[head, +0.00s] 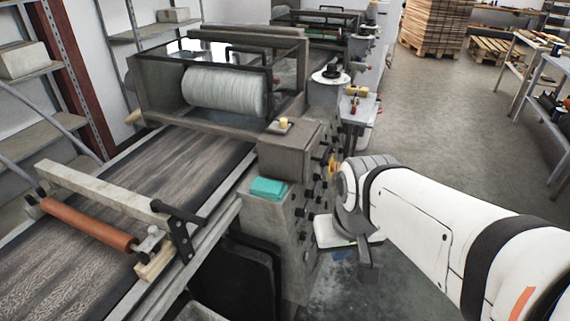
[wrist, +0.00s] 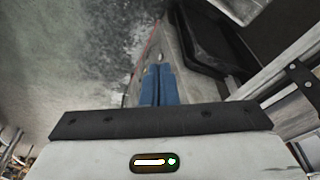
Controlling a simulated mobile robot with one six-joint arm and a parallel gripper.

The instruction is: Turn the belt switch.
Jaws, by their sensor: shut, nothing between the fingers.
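The machine's control box (head: 292,150) stands at the middle of the head view. Its right side carries several small dark knobs and a round yellow-orange knob (head: 332,165). A small yellow button (head: 284,123) sits on top. I cannot tell for certain which of these is the belt switch. In the wrist view my gripper (wrist: 158,70) shows two blue fingers, shut together with nothing between them. In the head view my wrist is just right of the knobbed face, partly hiding it. I see no contact between my fingers and a knob.
The dark conveyor belt (head: 150,182) runs at left, with an orange roller (head: 88,222) across it. A white roll (head: 225,91) lies behind a guard frame. A teal block (head: 268,189) sits on the machine's ledge. The grey floor (head: 440,130) at right is open.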

